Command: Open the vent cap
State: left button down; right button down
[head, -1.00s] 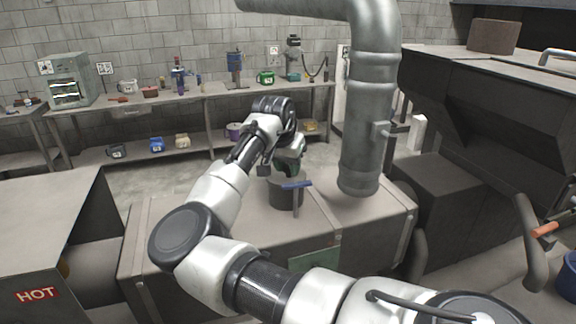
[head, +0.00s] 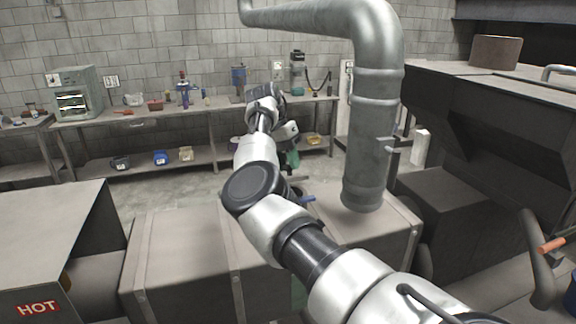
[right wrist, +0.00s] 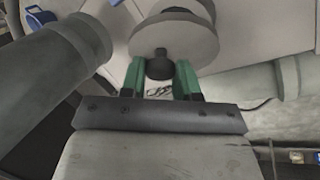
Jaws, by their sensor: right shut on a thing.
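The vent cap is a grey round disc (right wrist: 174,42) with a dark central knob (right wrist: 159,65) in the right wrist view. My right gripper (right wrist: 160,76) has its green fingers on both sides of that knob and is shut on it. In the head view the right gripper (head: 292,157) is partly hidden behind my own arm. Another round rim shows behind the disc; I cannot tell whether the cap touches it. A blue-tipped handle (head: 308,198) shows beside my arm. My left gripper is not in view.
A thick metal duct (head: 371,140) stands just right of my arm on the low grey casing (head: 180,245). A workbench (head: 140,116) with tools runs along the back wall. A dark machine (head: 490,120) fills the right side. A box marked HOT (head: 38,307) is at lower left.

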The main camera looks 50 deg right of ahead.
jog(key=shift+w+d+r+g, duration=0.25)
jog(key=shift+w+r+g, duration=0.05)
jog(key=shift+w+r, duration=0.1)
dwell(0.6)
jog(key=c, duration=0.8)
grip_release()
jog(key=shift+f, duration=0.15)
